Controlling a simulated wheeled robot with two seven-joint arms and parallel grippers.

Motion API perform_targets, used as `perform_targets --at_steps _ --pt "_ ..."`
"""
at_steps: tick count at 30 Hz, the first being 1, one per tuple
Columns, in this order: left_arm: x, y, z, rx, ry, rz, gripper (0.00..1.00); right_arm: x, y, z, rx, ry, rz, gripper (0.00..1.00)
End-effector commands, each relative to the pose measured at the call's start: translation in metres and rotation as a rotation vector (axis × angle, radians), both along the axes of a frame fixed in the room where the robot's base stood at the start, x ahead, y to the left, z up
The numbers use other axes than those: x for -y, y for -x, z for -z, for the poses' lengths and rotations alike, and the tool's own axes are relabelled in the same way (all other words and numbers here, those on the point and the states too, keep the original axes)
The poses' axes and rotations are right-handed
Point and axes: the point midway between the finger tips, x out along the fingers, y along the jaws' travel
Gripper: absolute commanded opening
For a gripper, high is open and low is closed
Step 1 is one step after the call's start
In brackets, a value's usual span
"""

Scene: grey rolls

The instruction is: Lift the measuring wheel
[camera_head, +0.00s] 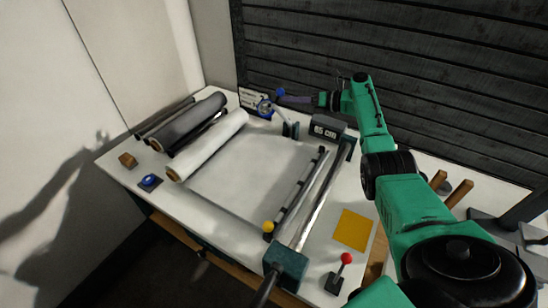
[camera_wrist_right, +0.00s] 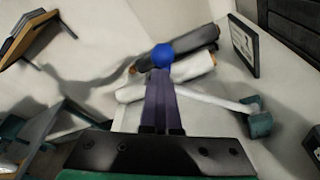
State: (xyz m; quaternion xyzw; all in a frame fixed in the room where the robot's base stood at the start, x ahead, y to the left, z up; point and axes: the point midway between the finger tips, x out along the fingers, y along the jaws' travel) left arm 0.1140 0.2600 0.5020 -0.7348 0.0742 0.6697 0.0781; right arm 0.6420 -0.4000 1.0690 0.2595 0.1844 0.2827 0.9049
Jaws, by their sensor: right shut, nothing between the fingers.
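The measuring wheel (camera_head: 264,106) is a small ring-shaped wheel at the back of the table, with a blue ball knob (camera_head: 280,92) above it. Its pale arm (camera_wrist_right: 225,103) runs to a teal bracket (camera_wrist_right: 260,121) in the right wrist view. My right gripper (camera_head: 286,98) reaches in from the right, its fingers shut with nothing between them. In the right wrist view its fingertips (camera_wrist_right: 160,74) end at the blue knob (camera_wrist_right: 162,55); whether they touch it, I cannot tell. The fingers partly hide the wheel's arm there. My left gripper is not in view.
A white roll (camera_head: 208,145) and a dark roll (camera_head: 192,119) lie at the table's left. A display box (camera_head: 327,127) stands just right of the wheel's bracket. A framed card (camera_head: 253,101) stands behind. A red-knobbed lever (camera_head: 346,259) and yellow square (camera_head: 353,229) are at front right.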

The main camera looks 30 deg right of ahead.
Motion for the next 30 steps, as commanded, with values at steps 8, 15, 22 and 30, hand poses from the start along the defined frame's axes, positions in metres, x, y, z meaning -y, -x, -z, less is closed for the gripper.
perform_targets --at_steps 8,15,22,30 --pt "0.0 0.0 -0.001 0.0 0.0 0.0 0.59 0.004 -0.002 -0.009 0.019 -0.002 0.012 0.0" --pt "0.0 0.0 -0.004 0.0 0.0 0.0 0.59 0.012 0.008 -0.012 0.019 0.0 0.014 0.0" --pt "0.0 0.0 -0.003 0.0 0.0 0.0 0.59 0.042 0.05 -0.015 0.009 0.006 0.009 0.0" --pt "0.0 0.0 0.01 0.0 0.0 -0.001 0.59 0.078 0.098 -0.022 0.002 0.003 0.004 0.0"
